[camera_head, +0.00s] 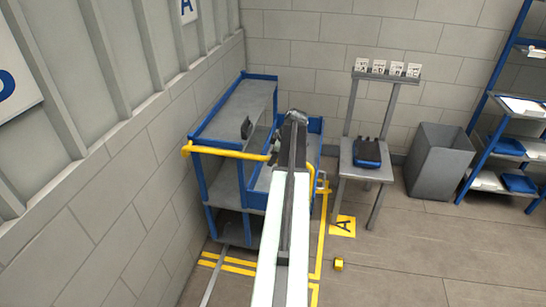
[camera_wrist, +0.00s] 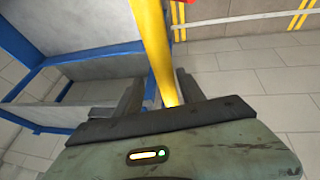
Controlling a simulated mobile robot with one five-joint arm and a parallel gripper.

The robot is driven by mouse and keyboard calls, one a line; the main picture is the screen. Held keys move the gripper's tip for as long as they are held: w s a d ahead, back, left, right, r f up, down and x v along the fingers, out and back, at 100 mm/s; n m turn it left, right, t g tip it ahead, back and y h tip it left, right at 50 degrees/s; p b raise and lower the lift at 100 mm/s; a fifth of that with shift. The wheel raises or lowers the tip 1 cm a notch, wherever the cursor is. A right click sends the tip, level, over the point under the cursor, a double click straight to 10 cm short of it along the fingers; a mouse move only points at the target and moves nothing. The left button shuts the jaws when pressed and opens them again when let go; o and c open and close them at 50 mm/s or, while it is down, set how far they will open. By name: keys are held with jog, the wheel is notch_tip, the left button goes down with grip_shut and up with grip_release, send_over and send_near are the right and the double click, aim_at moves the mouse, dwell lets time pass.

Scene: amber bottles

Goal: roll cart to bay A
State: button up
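The cart (camera_head: 233,104) has grey shelves, blue edges and a yellow push handle (camera_head: 228,153). It stands by the left wall, near the back corner, beside yellow floor lines of bay A (camera_head: 319,255). My gripper (camera_head: 262,142) is at the right end of the handle. In the wrist view, my gripper's dark fingers (camera_wrist: 162,92) stand apart on either side of the yellow handle bar (camera_wrist: 152,40), with a gap showing at the left finger. The blue shelf edges (camera_wrist: 70,57) lie beyond. My arm hides the cart's right side.
A yellow floor plate lettered A (camera_head: 342,226) lies right of the bay line. A small yellow block (camera_head: 339,264) sits on the floor. A side table (camera_head: 351,170) with a blue case, a grey bin (camera_head: 438,162) and a blue rack (camera_head: 500,112) stand to the right. The front right floor is open.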

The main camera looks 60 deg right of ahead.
jog(key=shift+r, duration=0.1)
jog(key=p+v, duration=0.7)
jog(key=v, duration=0.1)
jog(key=shift+a+r, duration=0.1)
jog(key=shift+f, duration=0.2)
